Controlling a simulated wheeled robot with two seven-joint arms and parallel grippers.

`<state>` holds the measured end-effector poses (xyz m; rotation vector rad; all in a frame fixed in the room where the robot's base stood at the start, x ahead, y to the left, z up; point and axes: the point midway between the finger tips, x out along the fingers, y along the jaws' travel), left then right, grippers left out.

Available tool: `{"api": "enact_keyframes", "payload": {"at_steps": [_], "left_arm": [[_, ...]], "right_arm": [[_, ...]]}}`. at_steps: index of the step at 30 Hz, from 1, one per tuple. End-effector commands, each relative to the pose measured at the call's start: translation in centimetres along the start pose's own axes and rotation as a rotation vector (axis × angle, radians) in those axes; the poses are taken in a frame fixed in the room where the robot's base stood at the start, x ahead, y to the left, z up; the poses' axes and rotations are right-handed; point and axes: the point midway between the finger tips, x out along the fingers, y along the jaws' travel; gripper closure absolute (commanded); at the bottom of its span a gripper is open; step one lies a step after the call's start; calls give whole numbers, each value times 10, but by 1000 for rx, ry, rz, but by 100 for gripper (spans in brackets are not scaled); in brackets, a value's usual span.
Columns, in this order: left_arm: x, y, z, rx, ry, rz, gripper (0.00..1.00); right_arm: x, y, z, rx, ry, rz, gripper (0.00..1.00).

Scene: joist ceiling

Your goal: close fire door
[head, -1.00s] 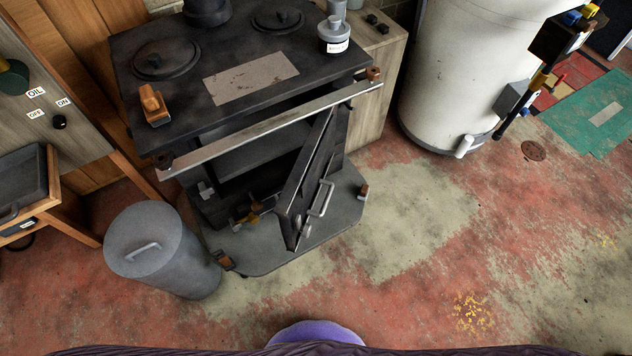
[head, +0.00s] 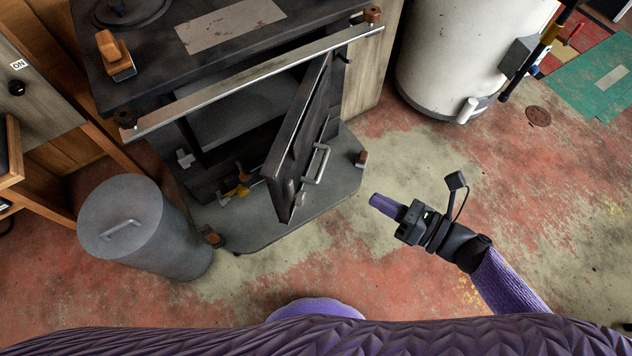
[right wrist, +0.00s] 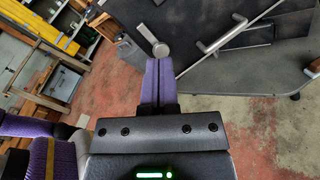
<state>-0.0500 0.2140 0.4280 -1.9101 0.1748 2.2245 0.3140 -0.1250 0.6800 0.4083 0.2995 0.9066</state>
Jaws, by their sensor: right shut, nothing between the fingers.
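The fire door (head: 301,135) of the black stove (head: 200,190) stands ajar, swung out from the stove front with its free edge toward me. A metal handle (head: 317,163) is on its outer face. The dark firebox opening shows to the left of the door. My right gripper (head: 376,199) is shut and empty, to the right of the door and apart from it, over the floor. In the right wrist view its purple fingers (right wrist: 158,82) are together, with the door handle (right wrist: 224,38) beyond them at the upper right. My left gripper is not in view.
A grey lidded bin (head: 140,225) stands left of the stove. A metal rail (head: 260,80) runs along the stove's front above the door. A white tank (head: 465,50) stands at the back right.

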Motion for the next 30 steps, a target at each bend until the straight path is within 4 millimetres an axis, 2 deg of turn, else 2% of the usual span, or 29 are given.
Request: {"api": "enact_keyframes", "payload": {"at_steps": [1, 3, 6, 11, 18, 24, 30], "left_arm": [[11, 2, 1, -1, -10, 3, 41], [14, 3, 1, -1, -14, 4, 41], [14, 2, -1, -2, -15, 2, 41], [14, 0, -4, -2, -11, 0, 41], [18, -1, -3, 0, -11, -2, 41], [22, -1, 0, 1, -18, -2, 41], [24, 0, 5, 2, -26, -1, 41]], "right_arm": [[5, 11, 2, -185, 7, 115, 100], [7, 29, 8, -384, 2, 239, 100], [10, 40, 13, -495, -7, 307, 100], [33, 48, 13, -499, -11, 308, 100], [84, 63, 9, -495, -11, 306, 100], [121, 74, 6, -492, -10, 303, 100], [139, 79, 5, -491, -7, 301, 100]]}}
